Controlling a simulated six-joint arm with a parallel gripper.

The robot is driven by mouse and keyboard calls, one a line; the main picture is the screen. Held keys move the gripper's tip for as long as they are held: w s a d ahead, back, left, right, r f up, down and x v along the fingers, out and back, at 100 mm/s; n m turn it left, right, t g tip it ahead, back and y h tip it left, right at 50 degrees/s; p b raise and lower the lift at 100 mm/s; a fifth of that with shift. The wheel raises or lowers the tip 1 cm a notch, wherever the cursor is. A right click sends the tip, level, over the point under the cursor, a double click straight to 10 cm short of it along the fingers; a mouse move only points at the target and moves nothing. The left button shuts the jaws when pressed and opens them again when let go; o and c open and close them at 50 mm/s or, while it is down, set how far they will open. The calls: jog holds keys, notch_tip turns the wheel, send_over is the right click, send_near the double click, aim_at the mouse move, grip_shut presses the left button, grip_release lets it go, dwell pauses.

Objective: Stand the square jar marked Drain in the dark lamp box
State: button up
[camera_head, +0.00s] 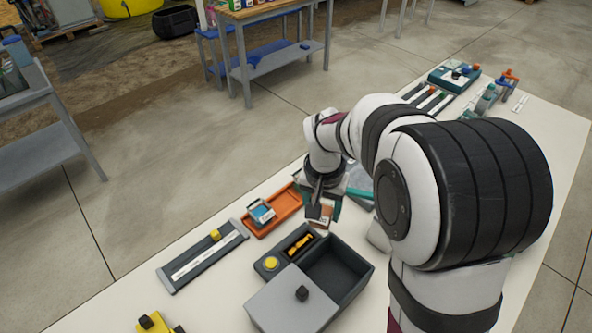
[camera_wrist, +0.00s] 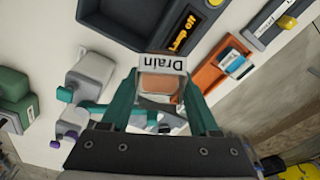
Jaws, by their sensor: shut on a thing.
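My gripper (camera_wrist: 160,100) is shut on the square jar marked Drain, whose white label (camera_wrist: 163,65) and brownish contents show between the teal fingers in the wrist view. In the head view the jar (camera_head: 319,215) hangs below my gripper (camera_head: 328,200), just beyond the dark lamp box (camera_head: 362,273). The box has an open, empty-looking compartment. Its grey lid (camera_head: 290,304) with a black knob lies at the near left side. The box's display (camera_wrist: 183,36) reads "Lamp off" in amber. The jar is apart from the box, and its underside is hidden.
An orange tray (camera_head: 288,213) left of my gripper holds another square jar (camera_head: 262,213) with blue contents. A grey rail (camera_head: 203,259) with a yellow slider lies farther left. A yellow button (camera_head: 271,263) sits beside the display. Several devices stand at the table's far end.

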jog(key=s+d+f+m, duration=0.25)
jog(key=s+m, duration=0.25)
jog(key=s, duration=0.3)
jog(key=shift+h, duration=0.3)
jog(key=shift+d+f, duration=0.15)
jog(key=shift+f, duration=4.7)
jog(key=o, duration=1.5)
notch_tip(320, 180, up, 9)
jog(key=shift+r, duration=0.1)
